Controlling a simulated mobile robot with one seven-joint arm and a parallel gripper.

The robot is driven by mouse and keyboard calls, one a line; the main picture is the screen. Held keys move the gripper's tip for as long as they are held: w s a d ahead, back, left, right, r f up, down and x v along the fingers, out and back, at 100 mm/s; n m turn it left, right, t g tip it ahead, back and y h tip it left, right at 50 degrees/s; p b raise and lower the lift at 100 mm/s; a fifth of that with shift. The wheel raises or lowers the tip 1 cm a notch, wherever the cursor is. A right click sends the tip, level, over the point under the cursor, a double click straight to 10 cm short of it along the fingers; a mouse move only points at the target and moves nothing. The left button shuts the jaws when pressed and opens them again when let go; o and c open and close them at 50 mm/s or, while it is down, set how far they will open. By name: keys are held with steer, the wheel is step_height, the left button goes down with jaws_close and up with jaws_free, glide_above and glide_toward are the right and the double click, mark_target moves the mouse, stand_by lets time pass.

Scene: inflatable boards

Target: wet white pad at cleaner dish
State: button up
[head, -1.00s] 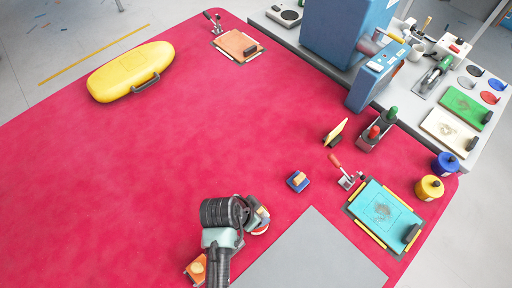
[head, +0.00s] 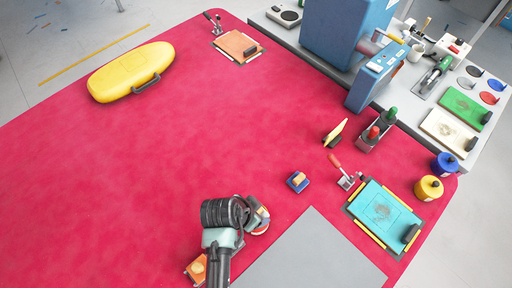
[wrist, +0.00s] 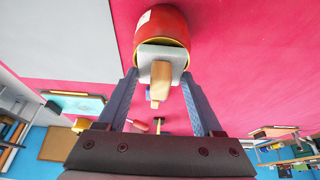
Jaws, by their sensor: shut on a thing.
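My gripper (wrist: 160,80) is shut on the tan handle of the white pad (wrist: 148,53). The pad's pale block lies just beyond my fingertips, against or very near a round red dish (wrist: 162,20) with a white label. Whether pad and dish touch, I cannot tell. In the head view my gripper (head: 250,212) is low in the middle, over the red mat, and the dish (head: 261,229) shows only partly beside it. My wrist hides much of both.
A blue pad (head: 297,182) and an orange pad (head: 196,270) lie nearby on the mat (head: 180,150). A yellow case (head: 130,70) lies far left. The mat's left middle is clear.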

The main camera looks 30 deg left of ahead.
steer(key=shift+r+p, duration=3.4)
steer(key=shift+r, duration=0.1)
